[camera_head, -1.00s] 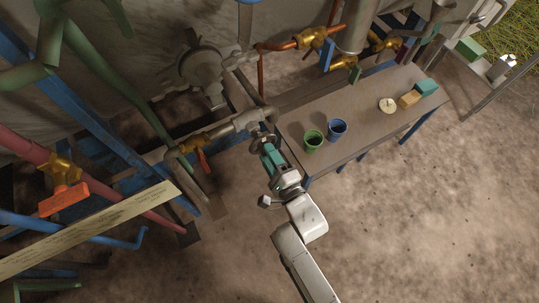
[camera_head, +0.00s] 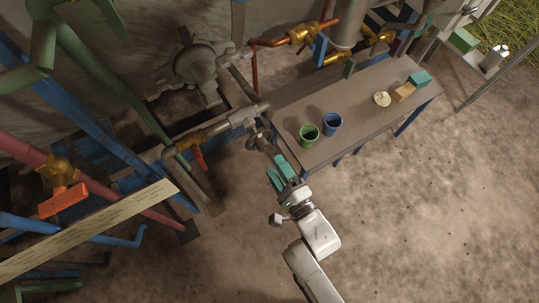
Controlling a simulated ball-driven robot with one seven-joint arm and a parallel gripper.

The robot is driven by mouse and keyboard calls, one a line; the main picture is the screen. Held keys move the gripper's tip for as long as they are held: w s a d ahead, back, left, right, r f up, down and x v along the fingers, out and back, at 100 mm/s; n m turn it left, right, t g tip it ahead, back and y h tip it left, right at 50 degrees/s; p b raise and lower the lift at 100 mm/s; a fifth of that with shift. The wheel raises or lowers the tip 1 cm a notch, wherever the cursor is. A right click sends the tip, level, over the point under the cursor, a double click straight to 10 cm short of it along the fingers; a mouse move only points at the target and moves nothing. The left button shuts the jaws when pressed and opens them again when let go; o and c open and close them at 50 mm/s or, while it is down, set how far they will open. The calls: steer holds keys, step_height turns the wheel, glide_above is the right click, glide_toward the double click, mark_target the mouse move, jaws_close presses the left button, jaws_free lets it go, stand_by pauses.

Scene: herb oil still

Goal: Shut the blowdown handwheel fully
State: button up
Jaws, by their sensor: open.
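The blowdown handwheel appears to be the small dark round wheel (camera_head: 260,139) on the grey pipe fitting (camera_head: 243,117), left of the table's near corner. How far it is turned cannot be made out. My gripper (camera_head: 276,168) has teal fingers and is open. It is below and right of the wheel, apart from it, with nothing visible between the fingers.
A table (camera_head: 345,110) to the right bears a green cup (camera_head: 309,136), a blue cup (camera_head: 332,124) and small blocks. A brass valve with an orange lever (camera_head: 199,158) is left of the wheel. A long labelled board (camera_head: 90,230) lies lower left. Bare ground is clear at lower right.

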steer(key=shift+v, duration=2.25)
